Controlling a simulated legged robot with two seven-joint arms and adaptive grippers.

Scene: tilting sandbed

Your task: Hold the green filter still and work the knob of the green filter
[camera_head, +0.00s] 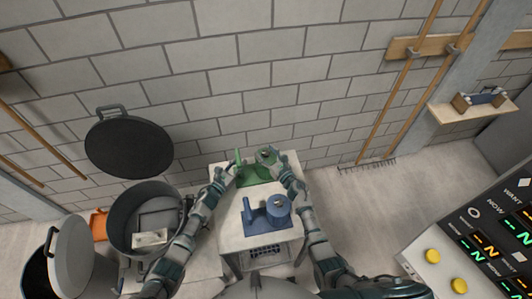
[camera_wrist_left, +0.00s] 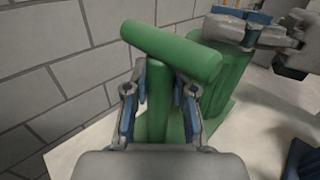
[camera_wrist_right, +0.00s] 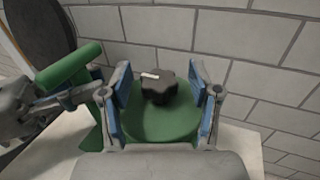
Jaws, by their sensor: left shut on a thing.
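The green filter (camera_head: 257,177) stands at the back of the white table, with an upright handle at its left and a round body at its right. My left gripper (camera_wrist_left: 161,98) is shut on the handle's green post (camera_wrist_left: 157,118), below its thick crossbar (camera_wrist_left: 172,50). In the right wrist view, the black lobed knob (camera_wrist_right: 160,92) with a white mark sits on top of the green round body (camera_wrist_right: 160,122). My right gripper (camera_wrist_right: 160,88) is open, with one blue-padded finger on each side of the knob and a gap to it.
A blue filter (camera_head: 266,214) of like shape stands nearer on the white table (camera_head: 236,238). A large dark pot (camera_head: 120,225) is left of the table, and a block wall (camera_head: 230,85) rises behind. A console (camera_head: 480,235) with lit displays and yellow buttons is at the right.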

